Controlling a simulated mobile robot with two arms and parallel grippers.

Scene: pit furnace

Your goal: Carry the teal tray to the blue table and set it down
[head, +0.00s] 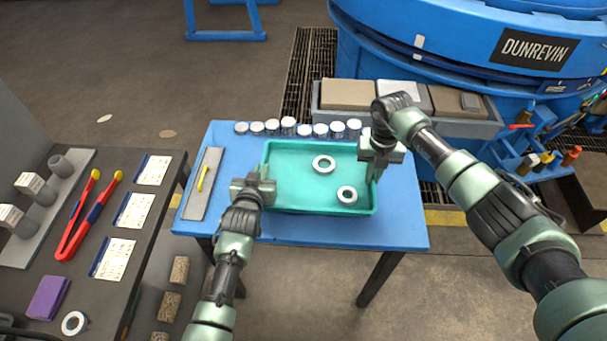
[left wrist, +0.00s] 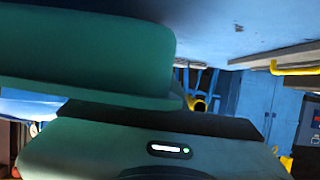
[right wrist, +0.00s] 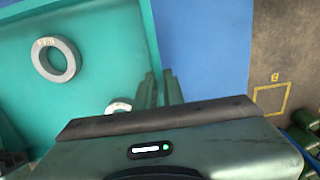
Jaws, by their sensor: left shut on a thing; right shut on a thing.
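The teal tray (head: 300,190) is over the blue table (head: 400,225), its front edge near the table's front edge. I cannot tell whether it rests on the table or hangs just above it. It holds two grey rings, one at the back (head: 324,164) and one at the front right (head: 347,195). My left gripper (head: 264,186) is shut on the tray's left edge. My right gripper (head: 374,168) is shut on its right edge. The tray also shows in the left wrist view (left wrist: 90,50) and the right wrist view (right wrist: 100,60).
A row of white-topped jars (head: 288,126) stands along the table's back edge. A grey strip with a yellow-handled tool (head: 205,180) lies at the table's left. A dark bench (head: 150,205) with red tongs (head: 78,225) stands left. The blue furnace (head: 450,50) is behind.

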